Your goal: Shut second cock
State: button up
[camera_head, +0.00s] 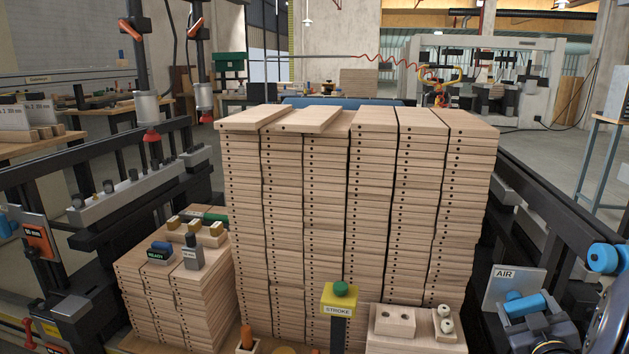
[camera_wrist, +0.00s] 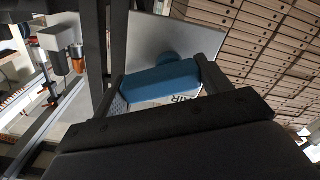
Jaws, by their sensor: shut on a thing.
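A blue cock handle (camera_head: 527,304) stands in front of a grey plate marked AIR (camera_head: 503,286) at the lower right of the head view. In the wrist view the blue handle (camera_wrist: 160,80) lies crosswise between the two dark fingers of my gripper (camera_wrist: 160,68), which is shut on it. The grey plate (camera_wrist: 172,35) is right behind it, its lettering partly hidden. The handle lies nearly level, slightly tilted, in the head view. I cannot tell from the plate which number this cock has.
Tall stacks of drilled boards (camera_head: 365,215) fill the middle. A yellow STROKE box with a green button (camera_head: 340,297) stands in front of them. A black rail (camera_head: 560,220) runs behind the plate. Posts with orange levers (camera_head: 131,29) stand at left.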

jog(key=shift+n+b, duration=0.8)
jog(key=shift+n, duration=0.1)
jog(key=shift+a+n+b, duration=0.1)
jog(key=shift+n+b, duration=0.6)
jog(key=shift+b, duration=0.15)
jog(key=shift+r+n+b, duration=0.15)
jog(key=shift+n+b, duration=0.3)
jog(key=shift+n, duration=0.15)
